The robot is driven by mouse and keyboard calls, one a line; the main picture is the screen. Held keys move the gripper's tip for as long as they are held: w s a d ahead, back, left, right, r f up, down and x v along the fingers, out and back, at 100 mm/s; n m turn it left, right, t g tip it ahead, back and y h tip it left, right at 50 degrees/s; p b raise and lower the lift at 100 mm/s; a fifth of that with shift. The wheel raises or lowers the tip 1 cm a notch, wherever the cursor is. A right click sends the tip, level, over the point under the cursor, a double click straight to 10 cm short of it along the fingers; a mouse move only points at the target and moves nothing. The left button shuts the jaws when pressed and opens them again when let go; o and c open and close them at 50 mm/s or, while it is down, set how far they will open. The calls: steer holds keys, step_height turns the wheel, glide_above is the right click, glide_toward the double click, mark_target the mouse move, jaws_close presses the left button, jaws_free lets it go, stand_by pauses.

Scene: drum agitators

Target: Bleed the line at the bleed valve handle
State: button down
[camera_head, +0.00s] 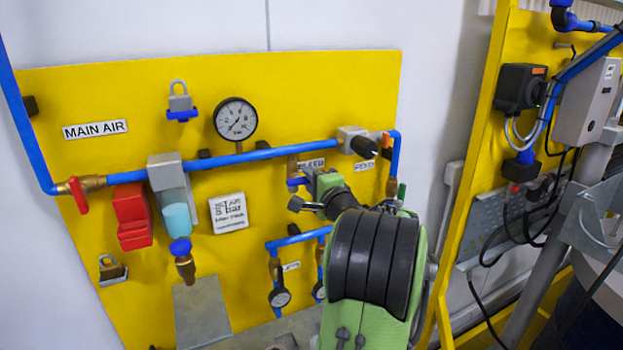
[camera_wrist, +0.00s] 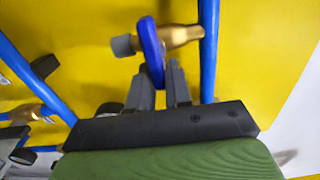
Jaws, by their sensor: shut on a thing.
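The bleed valve handle is a blue lever (camera_wrist: 151,45) on a brass valve body (camera_wrist: 180,36) with a grey end, beside a blue pipe in the wrist view. My gripper (camera_wrist: 160,82) is shut on the lower end of this lever, one grey finger on each side. In the head view, the blue handle (camera_head: 297,183) shows just under the "BLEED" label (camera_head: 311,164), and my gripper (camera_head: 306,193) reaches it from the lower right. My green and black wrist hides part of the valve and the pipe behind it.
A yellow panel (camera_head: 100,90) carries a blue air line, a pressure gauge (camera_head: 235,118), a red-handled main valve (camera_head: 78,194) and a red block (camera_head: 132,216). A second yellow frame with cables stands at the right.

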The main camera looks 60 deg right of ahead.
steer(key=shift+f, duration=0.15)
steer(key=c, duration=1.1)
jaws_free()
steer(key=shift+c, duration=0.2)
steer(key=b+v, duration=0.5)
steer(key=v, duration=1)
steer(key=shift+s+a, duration=0.2)
steer(key=shift+s, duration=0.1)
